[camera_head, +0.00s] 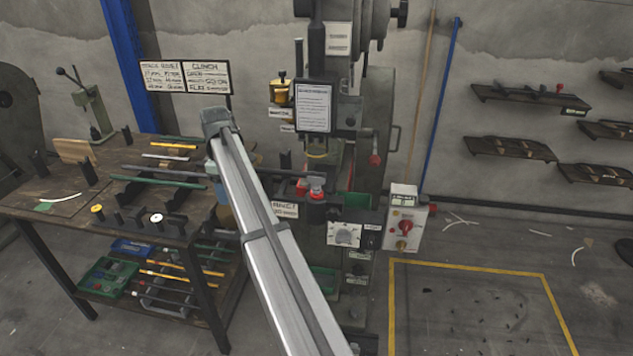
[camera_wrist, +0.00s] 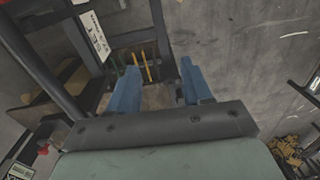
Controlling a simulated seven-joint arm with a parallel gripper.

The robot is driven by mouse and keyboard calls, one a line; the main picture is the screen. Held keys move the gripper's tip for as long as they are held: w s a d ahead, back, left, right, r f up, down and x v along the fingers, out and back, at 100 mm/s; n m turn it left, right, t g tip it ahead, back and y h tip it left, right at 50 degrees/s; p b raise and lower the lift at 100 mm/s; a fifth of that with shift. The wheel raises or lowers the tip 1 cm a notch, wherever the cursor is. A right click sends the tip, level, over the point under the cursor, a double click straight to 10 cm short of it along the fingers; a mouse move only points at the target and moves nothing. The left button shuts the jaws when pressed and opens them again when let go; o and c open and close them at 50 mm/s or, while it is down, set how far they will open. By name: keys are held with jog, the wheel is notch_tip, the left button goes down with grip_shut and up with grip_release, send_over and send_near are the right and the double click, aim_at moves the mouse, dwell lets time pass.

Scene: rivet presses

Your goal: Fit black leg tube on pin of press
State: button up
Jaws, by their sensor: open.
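My gripper (camera_wrist: 158,67) is open in the wrist view, its two blue fingers apart with nothing gripped between them. In the head view it is mostly hidden behind my arm, with a bit of blue finger (camera_head: 222,191) showing near the table's right edge. A long dark tube (camera_head: 165,171), likely the black leg tube, runs across the table toward my arm, which hides its right end. A dark bar (camera_head: 290,173) shows right of my arm at the press (camera_head: 345,205); I cannot tell if it is the same tube. A red fitting (camera_head: 316,190) sits below this bar; the pin is not clear.
The wooden table (camera_head: 30,200) holds several rods, dark holders and a small green hand press (camera_head: 97,112). Its lower shelf has a green bin (camera_head: 103,277) and more rods. A control box (camera_head: 404,220) stands right of the press.

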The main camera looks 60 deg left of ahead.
notch_tip(320, 180, up, 6)
jog(key=f, duration=0.1)
jog(key=s+d+f+m+g+y, duration=0.2)
jog(key=s+f, duration=0.3)
jog(key=f, duration=0.3)
jog(key=s+d+f+m+g+y, duration=0.1)
jog(key=s+f+m+g+y, duration=0.2)
jog(key=f, duration=0.6)
jog(key=w+d+f+m+t+y, duration=0.2)
jog(key=w+d+f+m+y, duration=0.3)
jog(key=w+d+f+m, duration=0.3)
jog(key=shift+w+f, duration=1.4)
jog(key=shift+f, duration=0.05)
jog(key=shift+d+m, duration=0.1)
jog(key=shift+m, duration=0.2)
